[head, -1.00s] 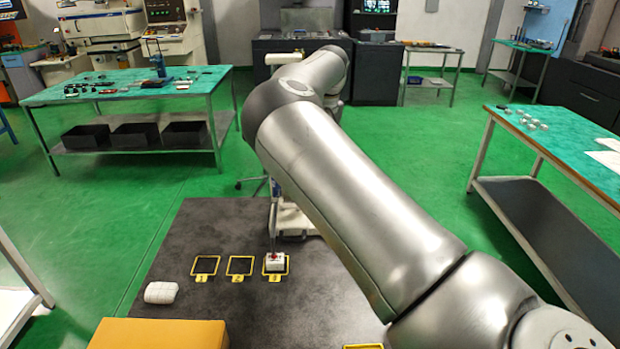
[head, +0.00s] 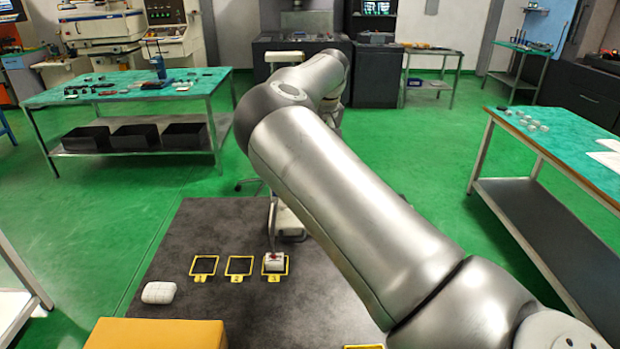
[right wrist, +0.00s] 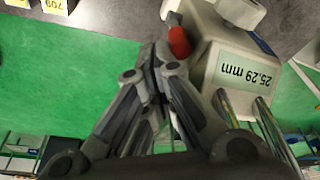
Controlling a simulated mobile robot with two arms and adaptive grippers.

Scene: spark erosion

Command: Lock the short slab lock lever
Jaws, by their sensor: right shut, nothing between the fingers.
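In the right wrist view, a red-ended lever (right wrist: 179,42) sticks out at the side of a pale block (right wrist: 225,65) labelled 25.29 mm, with the label upside down. Metal rods (right wrist: 265,115) run from the block toward the bottom of the picture. My right gripper (right wrist: 160,52) is shut and empty, its tips just left of the red end; I cannot tell whether they touch it. In the head view, a small white block with red on it (head: 274,263) sits in the yellow frame marked 3. My right arm hides much of the area behind it. My left gripper is not in view.
Two empty yellow frames (head: 204,256) lie left of the white block on the dark tabletop (head: 185,235). A white rounded object (head: 159,292) and an orange-yellow box (head: 155,335) are nearer me. A green-topped bench (head: 560,145) stands at the right.

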